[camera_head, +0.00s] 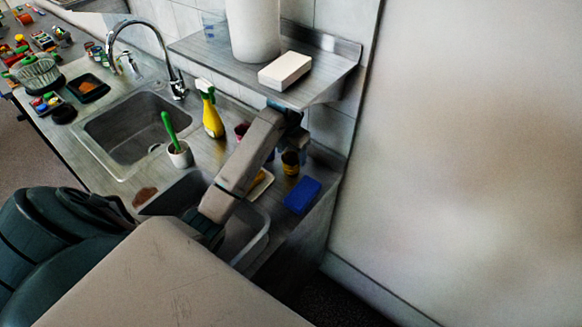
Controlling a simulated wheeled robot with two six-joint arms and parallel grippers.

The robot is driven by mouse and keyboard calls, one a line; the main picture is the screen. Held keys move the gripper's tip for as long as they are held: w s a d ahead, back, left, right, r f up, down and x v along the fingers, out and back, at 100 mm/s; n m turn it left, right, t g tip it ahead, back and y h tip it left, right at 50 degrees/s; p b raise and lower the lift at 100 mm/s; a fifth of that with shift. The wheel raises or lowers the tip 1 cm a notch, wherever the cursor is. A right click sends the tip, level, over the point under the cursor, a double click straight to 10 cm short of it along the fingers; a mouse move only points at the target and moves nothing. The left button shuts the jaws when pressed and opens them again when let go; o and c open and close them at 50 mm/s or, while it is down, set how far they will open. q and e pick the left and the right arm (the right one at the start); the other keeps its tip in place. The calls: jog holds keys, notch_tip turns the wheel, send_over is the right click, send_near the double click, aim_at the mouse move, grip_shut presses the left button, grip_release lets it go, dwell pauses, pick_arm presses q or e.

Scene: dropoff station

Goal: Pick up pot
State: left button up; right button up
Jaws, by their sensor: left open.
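No cooking pot can be made out clearly. A small white pot-like cup (180,156) with a green-handled brush in it stands on the counter right of the sink. A small yellow and dark container (290,163) stands at the counter's back right. My left arm reaches up from the lower left across the counter. My left gripper (295,138) is at its far end, under the shelf and just above the yellow and dark container. It is open; its fingers are small and dark. I cannot tell whether it touches anything. A dark red item (242,130) is partly hidden behind my arm. My right gripper is not in view.
A metal shelf (335,75) with a white cylinder (254,30) and a white box (285,71) overhangs my gripper. A yellow spray bottle (212,115), blue block (302,195), grey basin (252,243) and sink (128,130) with tap surround the arm. A wall closes the right.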

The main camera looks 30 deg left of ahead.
aim_at(292, 163)
pick_arm(q)
notch_tip(292, 163, down, 5)
jog(key=p, duration=0.3)
jog(key=shift+w+r, duration=0.15)
jog(key=shift+w+f, duration=0.1)
jog(key=shift+f, duration=0.3)
jog(key=c, duration=0.7)
